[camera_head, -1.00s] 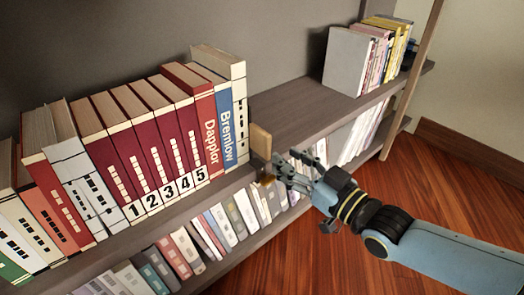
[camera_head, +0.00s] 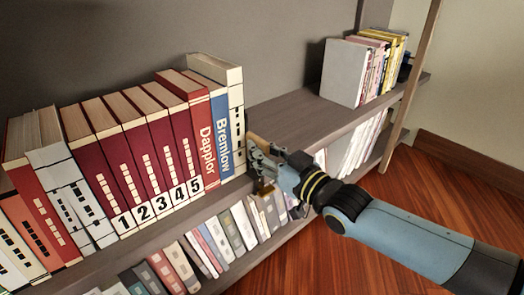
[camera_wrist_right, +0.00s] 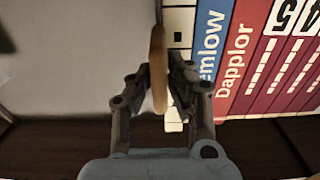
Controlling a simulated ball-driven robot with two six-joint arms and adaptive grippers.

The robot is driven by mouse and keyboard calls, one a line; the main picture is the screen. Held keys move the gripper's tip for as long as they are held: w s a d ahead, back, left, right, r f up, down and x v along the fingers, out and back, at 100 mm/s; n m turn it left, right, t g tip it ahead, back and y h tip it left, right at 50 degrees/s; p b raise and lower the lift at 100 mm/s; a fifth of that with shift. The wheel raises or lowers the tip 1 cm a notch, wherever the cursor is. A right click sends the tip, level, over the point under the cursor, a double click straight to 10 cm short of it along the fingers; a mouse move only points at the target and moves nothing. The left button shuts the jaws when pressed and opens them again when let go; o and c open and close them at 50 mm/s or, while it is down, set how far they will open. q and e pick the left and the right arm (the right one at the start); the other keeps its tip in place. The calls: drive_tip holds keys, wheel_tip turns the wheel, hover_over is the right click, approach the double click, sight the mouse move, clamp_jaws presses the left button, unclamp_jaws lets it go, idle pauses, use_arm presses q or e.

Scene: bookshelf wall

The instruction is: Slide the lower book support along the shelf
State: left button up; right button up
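The book support is a thin tan wooden plate (camera_head: 257,141) standing at the right end of the book row on the shelf; my gripper hides its lower part. In the right wrist view the plate (camera_wrist_right: 158,68) is edge-on, upright between the fingertips, close beside the last white book. My right gripper (camera_head: 262,164) has its fingers on both sides of the plate, and they appear closed on it; the wrist view shows the two fingers (camera_wrist_right: 160,88) against its faces. My left gripper is not in view.
Upright books, including red volumes numbered 1 to 5 (camera_head: 150,150) and a blue Bremlow (camera_head: 222,135), fill the shelf's left. Bare shelf (camera_head: 305,115) lies right of the support, up to a grey-ended book group (camera_head: 343,72). Smaller books (camera_head: 205,250) stand on the shelf below.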

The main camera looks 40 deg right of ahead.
clamp_jaws()
drive_tip(key=shift+d, duration=0.55)
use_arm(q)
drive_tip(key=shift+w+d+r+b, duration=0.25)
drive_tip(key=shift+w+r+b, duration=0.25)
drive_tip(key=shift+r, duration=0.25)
use_arm(e)
drive_tip(key=w+d, duration=0.1)
drive_tip(key=d, duration=2.1)
drive_tip(key=shift+w, duration=0.4)
drive_tip(key=shift+d, duration=0.1)
